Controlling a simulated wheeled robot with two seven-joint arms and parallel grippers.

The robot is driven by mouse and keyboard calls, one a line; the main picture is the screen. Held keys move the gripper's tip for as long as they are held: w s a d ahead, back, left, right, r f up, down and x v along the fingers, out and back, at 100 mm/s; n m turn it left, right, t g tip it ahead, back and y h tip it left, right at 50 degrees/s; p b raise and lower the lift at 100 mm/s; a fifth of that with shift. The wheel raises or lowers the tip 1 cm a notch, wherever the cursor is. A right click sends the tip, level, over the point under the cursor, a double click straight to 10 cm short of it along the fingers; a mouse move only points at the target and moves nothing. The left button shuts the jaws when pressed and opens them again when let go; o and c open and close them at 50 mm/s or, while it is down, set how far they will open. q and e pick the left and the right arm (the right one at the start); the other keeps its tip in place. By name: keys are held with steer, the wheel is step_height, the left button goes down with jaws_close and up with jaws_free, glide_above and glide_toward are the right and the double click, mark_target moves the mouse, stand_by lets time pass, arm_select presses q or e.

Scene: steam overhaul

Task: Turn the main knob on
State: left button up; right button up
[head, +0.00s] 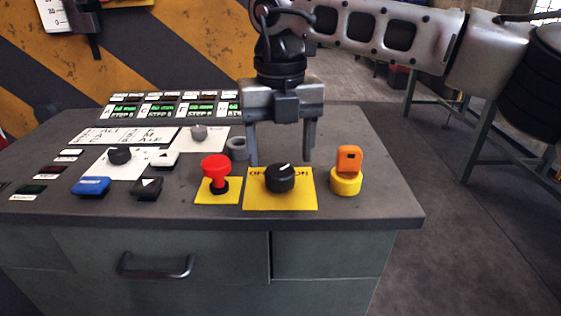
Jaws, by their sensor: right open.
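The main knob (280,178) is a black round dial with a white pointer mark. It sits on a yellow plate (280,202) with partly covered lettering that ends in "ON" on the right. The pointer mark leans toward the upper right. My right gripper (281,162) points down, open, with its two fingers apart. The fingertips appear above and behind the knob, one to each side, and nothing is between them. I cannot tell whether they touch the panel. My left gripper is not in view.
A red mushroom button (216,172) stands close left of the knob, and a yellow and orange switch (347,172) close right. A grey ring (237,149) is by the left finger. Smaller buttons and a black knob (120,155) fill the console's left. The console (375,212) ends at right.

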mark_target(280, 172)
arm_select(q)
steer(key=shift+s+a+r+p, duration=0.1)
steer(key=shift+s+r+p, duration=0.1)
steer(key=shift+p, duration=0.7)
arm_select(e)
step_height(280, 172, up, 12)
steer(key=shift+r, duration=0.15)
steer(key=shift+s, duration=0.1)
